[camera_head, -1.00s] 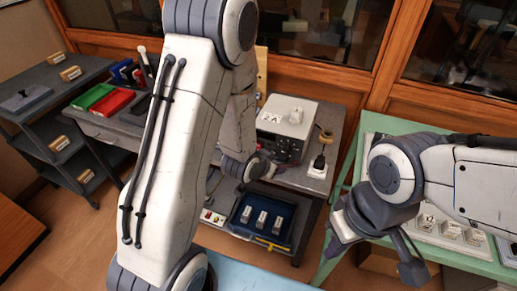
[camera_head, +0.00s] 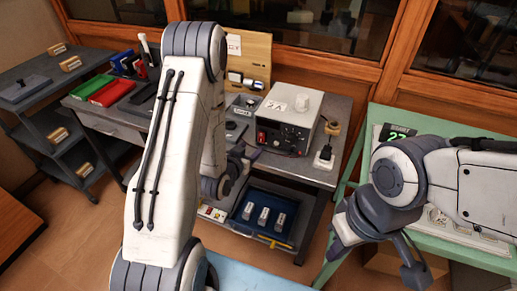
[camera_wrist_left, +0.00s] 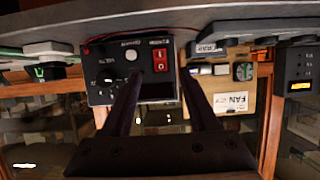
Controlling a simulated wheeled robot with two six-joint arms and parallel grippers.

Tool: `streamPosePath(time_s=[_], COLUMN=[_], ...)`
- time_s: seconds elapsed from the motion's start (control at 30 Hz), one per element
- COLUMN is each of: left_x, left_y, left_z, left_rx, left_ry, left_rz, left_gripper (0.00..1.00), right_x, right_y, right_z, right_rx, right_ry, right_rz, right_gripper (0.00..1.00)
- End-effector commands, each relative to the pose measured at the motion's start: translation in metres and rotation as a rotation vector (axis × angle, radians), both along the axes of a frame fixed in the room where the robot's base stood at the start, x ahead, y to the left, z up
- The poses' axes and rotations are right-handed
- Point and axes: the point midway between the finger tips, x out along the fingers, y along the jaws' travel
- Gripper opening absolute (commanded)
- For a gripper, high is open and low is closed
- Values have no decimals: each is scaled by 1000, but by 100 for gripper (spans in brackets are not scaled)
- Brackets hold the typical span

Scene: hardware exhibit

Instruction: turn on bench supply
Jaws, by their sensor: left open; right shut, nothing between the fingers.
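The bench supply is a grey box with a black front panel (camera_head: 284,133), standing on the grey workbench. In the left wrist view its panel (camera_wrist_left: 105,72) appears upside down, with a round knob, a white knob and a red switch (camera_wrist_left: 160,58). My left gripper (camera_head: 246,158) is open just in front of and left of the supply, partly hidden by my arm. In the left wrist view its fingers (camera_wrist_left: 160,78) point at the panel and overlap its lower part. I cannot tell whether they touch it. My right gripper (camera_head: 338,246) is shut and empty, away to the right.
A blue tray (camera_head: 238,224) with several small boxes sits on the shelf below. A black plug (camera_head: 325,154) stands right of the supply. Green and red trays (camera_head: 112,93) are on the bench's left. A green table (camera_head: 455,252) lies under my right arm.

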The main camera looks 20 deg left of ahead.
Motion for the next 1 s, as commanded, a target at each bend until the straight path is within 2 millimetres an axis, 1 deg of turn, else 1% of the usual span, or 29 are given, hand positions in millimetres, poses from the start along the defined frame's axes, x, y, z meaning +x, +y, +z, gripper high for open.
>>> streamPosePath(time_s=[0.03, 0.27, 0.33, 0.37, 0.5, 0.6, 0.73, 0.97, 1.0], left_x=[5, 24, 35, 40, 59, 67, 72, 72, 72], left_y=[0, -1, -2, -2, -2, -2, -3, -3, -3], left_z=[-9, -15, -13, -15, -23, -27, -29, -30, -30], left_rx=[1, 2, -1, -1, 0, 0, 0, 0, 0], left_ry=[-5, -6, 0, 1, 0, 2, 0, 1, 1], left_rz=[-2, -1, -2, -2, -1, 0, 0, 0, 0], left_gripper=[60, 60, 60, 60, 60, 60, 60, 60, 52], right_x=[0, 0, 0, 0, 0, 0, 0, 0, 0], right_y=[0, 0, 0, 0, 0, 0, 0, 0, 0], right_z=[-16, -48, -39, -37, -35, -34, -34, -34, -34], right_rx=[0, 0, -1, 0, 1, 0, 0, 0, 0], right_ry=[0, 0, 1, 0, -1, 0, 0, 0, 0], right_rz=[0, 0, 0, 0, 0, 0, 0, 0, 0], right_gripper=[0, 0, 0, 0, 0, 0, 0, 0, 0])
